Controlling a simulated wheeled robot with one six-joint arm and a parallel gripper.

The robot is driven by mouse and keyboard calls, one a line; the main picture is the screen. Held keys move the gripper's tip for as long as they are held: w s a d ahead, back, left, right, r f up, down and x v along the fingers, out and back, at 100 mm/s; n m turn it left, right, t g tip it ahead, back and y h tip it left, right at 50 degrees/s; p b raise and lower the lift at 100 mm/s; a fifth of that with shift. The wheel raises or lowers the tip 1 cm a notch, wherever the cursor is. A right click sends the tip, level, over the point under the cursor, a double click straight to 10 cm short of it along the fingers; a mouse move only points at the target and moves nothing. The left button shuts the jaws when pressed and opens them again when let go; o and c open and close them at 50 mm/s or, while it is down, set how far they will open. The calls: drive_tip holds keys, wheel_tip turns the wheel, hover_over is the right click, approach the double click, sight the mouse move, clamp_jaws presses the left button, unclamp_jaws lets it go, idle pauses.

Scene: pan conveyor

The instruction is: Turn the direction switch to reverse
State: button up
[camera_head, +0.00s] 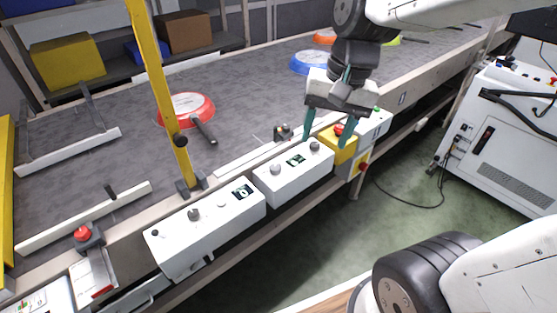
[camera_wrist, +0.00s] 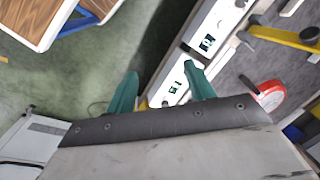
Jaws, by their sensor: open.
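My gripper (camera_head: 328,128) is open and empty, with its green fingers pointing down near the right end of the middle white control box (camera_head: 294,181).
A yellow box (camera_head: 346,151) with a red button (camera_head: 338,130) stands right of the middle box. A yellow post (camera_head: 158,90) rises at the conveyor edge. A red pan (camera_head: 186,107) and blue pan (camera_head: 309,63) lie on the grey conveyor belt (camera_head: 110,155). Another red button (camera_head: 82,233) is at left.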

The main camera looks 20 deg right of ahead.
drive_tip(key=w+f+m+y, duration=0.2)
drive_tip(key=w+f+m, duration=0.4)
drive_tip(key=w, duration=0.5)
drive_tip(key=m, duration=0.7)
approach(276, 166)
drive_tip(key=shift+y, duration=0.4)
drive_tip(key=x, duration=0.8)
drive_tip(key=shift+s+d+f, duration=0.1)
drive_tip(key=shift+d+f, duration=0.15)
drive_tip(key=shift+f, duration=0.15)
drive_tip(key=c, duration=1)
drive_tip(key=shift+o, duration=0.2)
drive_tip(key=shift+d, duration=0.15)
